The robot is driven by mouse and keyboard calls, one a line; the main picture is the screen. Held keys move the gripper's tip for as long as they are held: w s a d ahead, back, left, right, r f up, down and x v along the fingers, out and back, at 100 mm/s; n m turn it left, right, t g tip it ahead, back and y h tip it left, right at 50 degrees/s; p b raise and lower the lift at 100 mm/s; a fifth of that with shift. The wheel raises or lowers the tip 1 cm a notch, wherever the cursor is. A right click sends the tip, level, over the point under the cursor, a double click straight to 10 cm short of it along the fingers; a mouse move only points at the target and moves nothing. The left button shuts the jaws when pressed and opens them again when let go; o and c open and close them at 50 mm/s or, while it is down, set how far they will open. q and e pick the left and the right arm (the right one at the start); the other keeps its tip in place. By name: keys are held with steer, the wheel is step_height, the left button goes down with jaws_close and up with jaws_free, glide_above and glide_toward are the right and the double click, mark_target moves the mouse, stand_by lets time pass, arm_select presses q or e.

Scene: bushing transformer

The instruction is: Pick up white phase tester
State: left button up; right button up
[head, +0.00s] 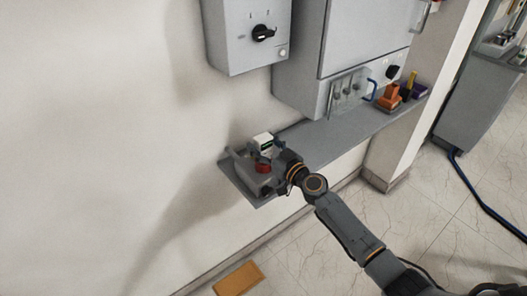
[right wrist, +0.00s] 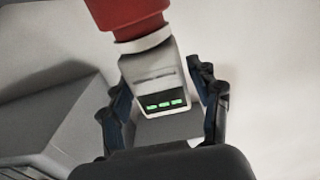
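The white phase tester (right wrist: 152,85) has a pale body, a small panel with green lit segments and a red upper part. In the right wrist view it lies between the two dark fingers of my right gripper (right wrist: 160,80). The fingers stand apart on either side, with a visible gap at the right; I cannot tell whether the left finger touches it. In the head view my right gripper (head: 274,163) is over the left end of the grey shelf (head: 318,143), beside a red part and a white box (head: 264,142). Small details there are unclear. My left gripper is out of view.
A grey switch box (head: 245,35) and a larger grey cabinet (head: 360,45) hang above the shelf. A yellow-brown block (head: 239,279) lies on the floor. The shelf's middle is clear.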

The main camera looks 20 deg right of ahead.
steer(key=c, duration=1)
steer(key=shift+r, duration=0.15)
